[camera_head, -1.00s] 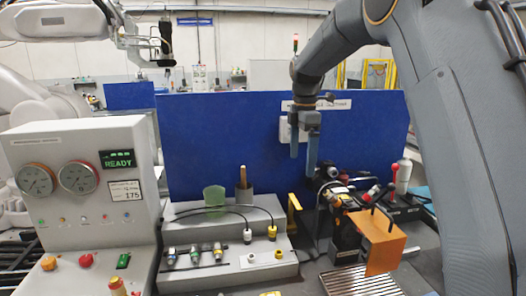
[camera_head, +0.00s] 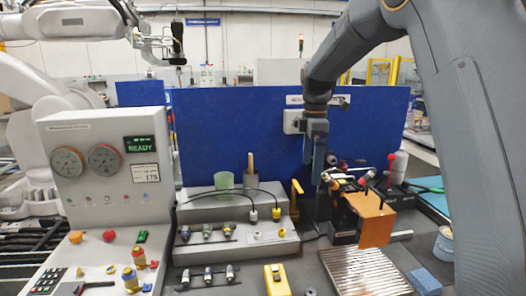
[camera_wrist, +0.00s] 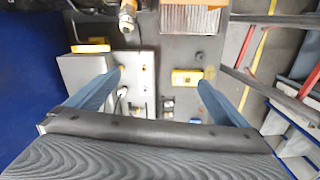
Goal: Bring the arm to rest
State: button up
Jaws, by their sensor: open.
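My gripper (camera_head: 313,165) hangs from my grey arm at the right of the head view, in front of the blue partition. Its two blue-grey fingers point down above the back of the bench. In the wrist view my gripper (camera_wrist: 160,80) shows its fingers wide apart with nothing between them. The grey bench top and the light grey fixture block (camera_wrist: 135,70) lie below the fingers, some way off. In the head view the gripper is above and behind the orange plate (camera_head: 372,218), apart from it.
The blue partition (camera_head: 240,130) stands behind the bench. A gauge console (camera_head: 105,165) is at the left. A yellow device (camera_head: 276,279) and a ribbed metal tray (camera_head: 365,272) are in front. A white robot arm is behind left.

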jog(key=s+d+f+m+b, duration=0.2)
jog(key=s+f+m+b, duration=0.2)
jog(key=s+f+m, duration=0.5)
jog(key=s+d+f+m+t+b, duration=0.1)
jog(key=s+d+f+m+b, duration=0.2)
jog(key=s+f+m, duration=0.6)
jog(key=s+f+b, duration=0.1)
jog(key=s+f, duration=0.5)
jog(key=s, duration=0.3)
jog(key=shift+b, duration=0.4)
jog(key=shift+d+f, duration=0.1)
